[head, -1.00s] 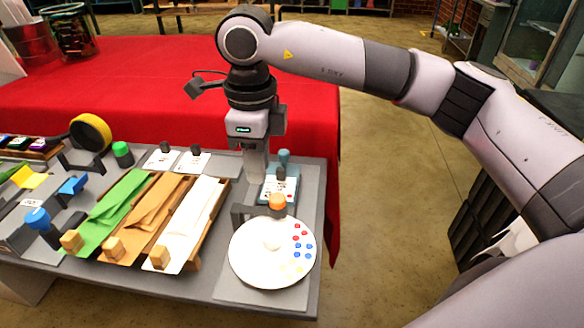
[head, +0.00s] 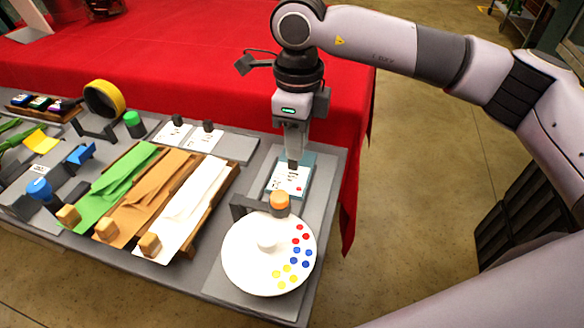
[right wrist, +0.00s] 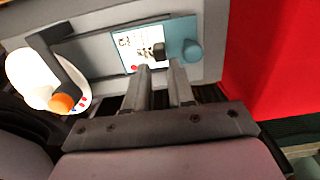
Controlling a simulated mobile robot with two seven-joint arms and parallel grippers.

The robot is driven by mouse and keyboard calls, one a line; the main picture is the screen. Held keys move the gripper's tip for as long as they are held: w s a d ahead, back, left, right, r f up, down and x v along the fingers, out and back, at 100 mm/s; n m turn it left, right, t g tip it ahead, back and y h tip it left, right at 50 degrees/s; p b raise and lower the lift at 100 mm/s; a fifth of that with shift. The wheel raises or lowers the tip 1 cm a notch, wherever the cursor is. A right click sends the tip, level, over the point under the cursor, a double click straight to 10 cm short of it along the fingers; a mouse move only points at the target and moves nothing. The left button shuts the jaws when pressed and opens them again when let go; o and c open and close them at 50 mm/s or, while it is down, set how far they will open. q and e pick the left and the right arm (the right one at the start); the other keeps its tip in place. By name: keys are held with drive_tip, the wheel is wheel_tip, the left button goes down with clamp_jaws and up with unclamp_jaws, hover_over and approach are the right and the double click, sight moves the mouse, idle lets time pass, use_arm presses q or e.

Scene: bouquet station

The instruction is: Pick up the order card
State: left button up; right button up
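The likely order card (head: 285,183) is white with dark print and a red dot, and lies on a teal holder (head: 305,161) near the table's right end. A small black knob (head: 292,165) stands on the card. My right gripper (head: 293,157) points down right at the knob in the head view. In the right wrist view, the fingers of my right gripper (right wrist: 162,68) are apart, and the card (right wrist: 134,50) and its black knob (right wrist: 158,50) lie just beyond the tips. I cannot tell whether they touch. My left gripper is out of view.
A white round dial (head: 246,262) with coloured dots and an orange-capped post (head: 280,203) stand just in front of the card. Green, tan and white paper sheets (head: 194,205) lie to the left. Two other white cards (head: 206,139) with black knobs lie further back. A red-covered table (head: 180,70) is behind.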

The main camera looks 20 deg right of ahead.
sight(289, 173)
drive_tip(key=shift+w+a+f, duration=0.1)
drive_tip(key=shift+f, duration=1.8)
clamp_jaws()
